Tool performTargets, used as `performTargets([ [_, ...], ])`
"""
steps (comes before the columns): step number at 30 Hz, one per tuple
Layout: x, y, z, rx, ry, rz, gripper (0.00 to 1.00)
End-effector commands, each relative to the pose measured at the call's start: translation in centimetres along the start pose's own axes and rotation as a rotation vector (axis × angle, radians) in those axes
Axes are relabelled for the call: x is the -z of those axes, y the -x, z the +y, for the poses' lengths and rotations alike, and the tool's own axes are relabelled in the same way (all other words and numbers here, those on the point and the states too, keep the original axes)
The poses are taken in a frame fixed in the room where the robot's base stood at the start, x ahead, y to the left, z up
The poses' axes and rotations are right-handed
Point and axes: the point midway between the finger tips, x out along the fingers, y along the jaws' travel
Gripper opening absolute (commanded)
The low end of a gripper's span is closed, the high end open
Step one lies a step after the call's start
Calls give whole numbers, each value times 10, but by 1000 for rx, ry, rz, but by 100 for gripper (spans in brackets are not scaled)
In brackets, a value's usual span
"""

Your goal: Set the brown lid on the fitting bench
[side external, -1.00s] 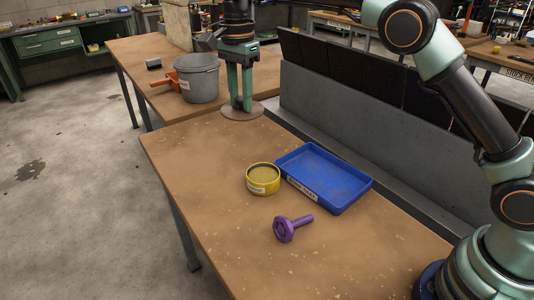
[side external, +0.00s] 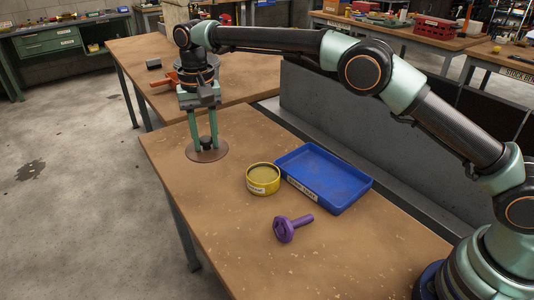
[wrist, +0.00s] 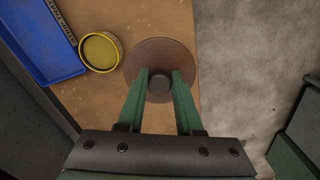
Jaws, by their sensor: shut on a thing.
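The brown lid (side external: 194,154) is a flat round disc with a dark knob (side external: 206,142) on top. It is level, over the far left part of the near wooden bench (side external: 220,215). I cannot tell whether it touches the bench top. My gripper (side external: 205,146) points down with its green fingers shut on the knob. In the wrist view the lid (wrist: 160,50) shows beneath the fingers (wrist: 159,82), with its right rim close to the bench edge. No label naming the fitting bench is readable.
A yellow tin (side external: 263,178) and a blue tray (side external: 335,183) stand beside the lid, towards my base. A grey partition (side external: 350,120) runs behind. Another bench (side external: 125,60) is beyond; its bucket is mostly hidden.

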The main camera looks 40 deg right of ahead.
Motion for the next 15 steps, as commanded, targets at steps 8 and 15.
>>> performTargets([
  [8, -1, -70, 1, -4, -2, -4, 0],
  [15, 0, -108, 1, -1, -2, -1, 0],
])
